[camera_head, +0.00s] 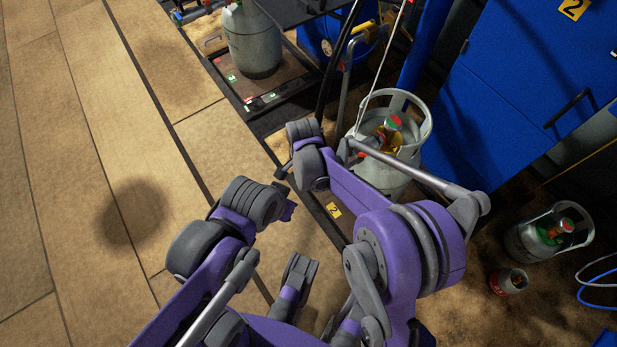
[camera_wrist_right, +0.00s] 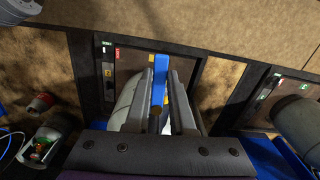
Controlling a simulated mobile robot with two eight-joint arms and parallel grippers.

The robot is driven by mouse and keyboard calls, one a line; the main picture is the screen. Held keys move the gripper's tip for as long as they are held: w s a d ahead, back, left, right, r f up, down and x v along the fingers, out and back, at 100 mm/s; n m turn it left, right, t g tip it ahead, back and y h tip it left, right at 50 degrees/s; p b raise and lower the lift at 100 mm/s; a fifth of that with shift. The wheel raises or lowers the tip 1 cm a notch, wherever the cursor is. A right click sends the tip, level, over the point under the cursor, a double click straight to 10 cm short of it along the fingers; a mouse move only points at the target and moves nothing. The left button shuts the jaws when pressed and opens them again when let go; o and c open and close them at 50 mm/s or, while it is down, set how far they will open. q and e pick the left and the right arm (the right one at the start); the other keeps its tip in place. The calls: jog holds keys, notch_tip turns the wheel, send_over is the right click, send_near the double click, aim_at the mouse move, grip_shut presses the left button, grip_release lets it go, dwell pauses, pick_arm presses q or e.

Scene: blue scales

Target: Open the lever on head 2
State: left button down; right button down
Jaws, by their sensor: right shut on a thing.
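In the right wrist view, my right gripper (camera_wrist_right: 161,76) has its two grey fingers closed on either side of a blue bar-like lever (camera_wrist_right: 160,66). An orange-yellow part shows lower down between the fingers. A yellow number 2 label (camera_head: 333,210) is on the scale under a light grey gas cylinder (camera_head: 375,177) in the head view. The lever and the right fingers' hold cannot be made out there; my right arm covers much of that area. My left gripper (camera_head: 288,210) is to the left of that scale, with no visible hold on anything; its finger opening is unclear.
Another cylinder (camera_head: 253,45) stands on a neighbouring scale at the top. A blue cabinet (camera_head: 510,90) stands at the right. A cylinder (camera_head: 545,235) and a small red-and-grey canister (camera_head: 508,281) are on the floor at lower right. The plank floor (camera_head: 75,150) at left is clear.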

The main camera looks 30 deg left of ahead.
jog(key=shift+w+a+m, duration=0.1)
jog(key=shift+a+m, duration=0.15)
jog(key=shift+m, duration=0.25)
jog(key=c, duration=0.8)
grip_release()
jog(key=shift+o, duration=0.2)
jog(key=shift+r, duration=0.1)
notch_tip(320, 180, up, 11)
jog(key=p, duration=0.2)
jog(key=shift+f, duration=0.2)
jog(key=shift+d, duration=0.1)
